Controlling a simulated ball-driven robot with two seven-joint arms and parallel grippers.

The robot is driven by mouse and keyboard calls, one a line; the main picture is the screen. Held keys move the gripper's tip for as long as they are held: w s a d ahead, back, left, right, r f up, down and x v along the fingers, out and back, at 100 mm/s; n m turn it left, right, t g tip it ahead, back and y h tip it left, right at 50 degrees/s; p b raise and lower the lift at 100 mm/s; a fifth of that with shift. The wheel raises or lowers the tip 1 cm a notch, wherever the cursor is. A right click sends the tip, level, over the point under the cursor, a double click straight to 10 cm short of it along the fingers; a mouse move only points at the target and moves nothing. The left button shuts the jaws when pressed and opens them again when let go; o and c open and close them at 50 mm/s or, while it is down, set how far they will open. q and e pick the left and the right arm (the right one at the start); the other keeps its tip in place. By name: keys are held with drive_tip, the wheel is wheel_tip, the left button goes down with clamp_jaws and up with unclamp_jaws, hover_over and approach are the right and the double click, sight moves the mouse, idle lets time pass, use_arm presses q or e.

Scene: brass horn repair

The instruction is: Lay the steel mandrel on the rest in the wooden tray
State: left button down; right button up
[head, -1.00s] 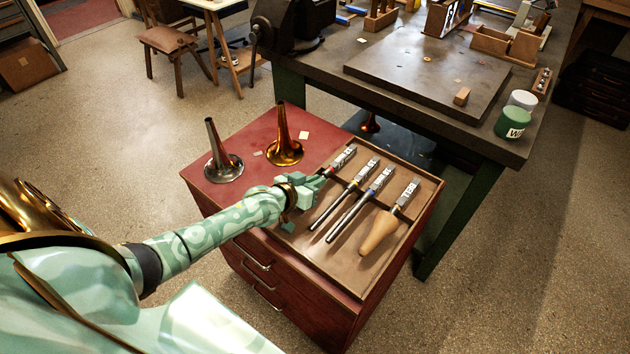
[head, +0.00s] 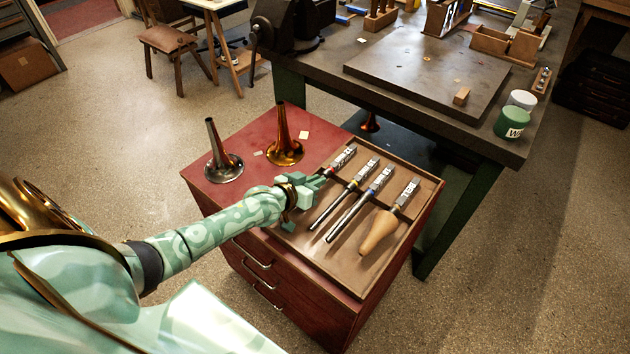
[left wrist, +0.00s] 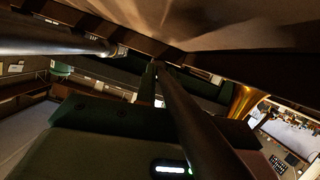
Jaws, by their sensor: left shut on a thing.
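My left gripper (head: 318,184) is at the left edge of the wooden tray (head: 345,278), shut on a steel mandrel with a red band (head: 343,157). The mandrel's square tagged end points to the tray's back; its other part is hidden by the gripper. Whether it touches the tray or its rest I cannot tell. To its right lie a yellow-banded mandrel (head: 345,193), a blue-banded mandrel (head: 359,205) and a tan tapered tool (head: 379,231). In the left wrist view a dark rod (left wrist: 190,115) runs close to the camera. My right gripper is not in view.
The tray is on a red cabinet (head: 270,122). A silver horn bell (head: 225,167) and a brass one (head: 285,151) stand left of the tray. The dark workbench (head: 390,112) is behind, with jars (head: 511,124) on its right. The cabinet top between tray and bells is narrow.

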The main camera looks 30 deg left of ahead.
use_arm(q)
drive_tip(key=shift+r, duration=0.1)
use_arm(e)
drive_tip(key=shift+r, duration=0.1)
